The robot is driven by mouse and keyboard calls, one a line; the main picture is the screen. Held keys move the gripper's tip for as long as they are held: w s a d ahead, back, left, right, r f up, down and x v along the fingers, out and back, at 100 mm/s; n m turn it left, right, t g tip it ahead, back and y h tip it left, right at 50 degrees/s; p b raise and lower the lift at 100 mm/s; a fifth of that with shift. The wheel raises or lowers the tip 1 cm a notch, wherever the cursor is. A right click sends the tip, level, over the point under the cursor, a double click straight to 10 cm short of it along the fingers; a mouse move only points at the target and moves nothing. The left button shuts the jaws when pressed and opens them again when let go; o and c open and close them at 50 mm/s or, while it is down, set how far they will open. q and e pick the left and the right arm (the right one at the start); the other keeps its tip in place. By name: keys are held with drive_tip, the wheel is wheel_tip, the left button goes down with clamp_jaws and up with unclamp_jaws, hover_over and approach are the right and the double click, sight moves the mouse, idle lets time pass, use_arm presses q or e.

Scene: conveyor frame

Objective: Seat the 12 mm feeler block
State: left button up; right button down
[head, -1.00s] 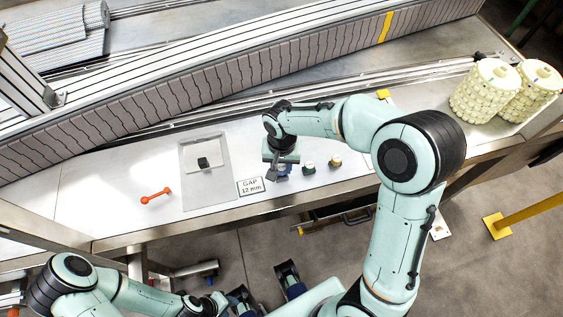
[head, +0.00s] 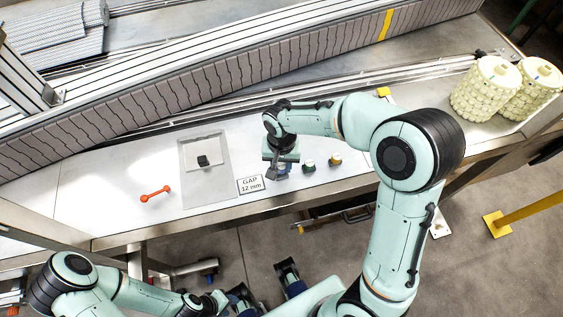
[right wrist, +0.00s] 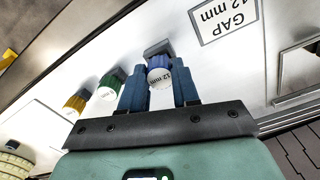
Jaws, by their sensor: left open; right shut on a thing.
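The feeler block with a blue cap marked "12 mm" (right wrist: 159,68) is between the blue fingers of my right gripper (right wrist: 159,86) in the right wrist view. Its grey end shows just beyond the cap. In the head view my right gripper (head: 281,167) is low over the white worktop, shut on this block, which is mostly hidden by the wrist. I cannot tell whether the block touches the worktop. My left gripper (head: 263,282) is open and empty, in front of the bench edge. A sign reading "GAP 12 mm" (head: 250,185) lies left of the right gripper.
A green-capped block (head: 308,166) and a yellow-capped block (head: 335,159) stand right of my right gripper. A grey plate (head: 207,190) with a small black block (head: 203,160) lies to the left, beside an orange tool (head: 155,194). The conveyor (head: 210,88) runs behind.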

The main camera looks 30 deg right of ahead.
drive_tip(key=shift+f, duration=0.2)
drive_tip(key=shift+f+b, duration=0.75)
drive_tip(key=shift+f, duration=0.1)
drive_tip(key=shift+f, duration=0.1)
drive_tip(key=c, duration=0.8)
unclamp_jaws()
drive_tip(key=shift+o, duration=0.2)
wheel_tip(320, 180, up, 14)
drive_tip(key=p, duration=0.2)
drive_tip(key=shift+f, duration=0.25)
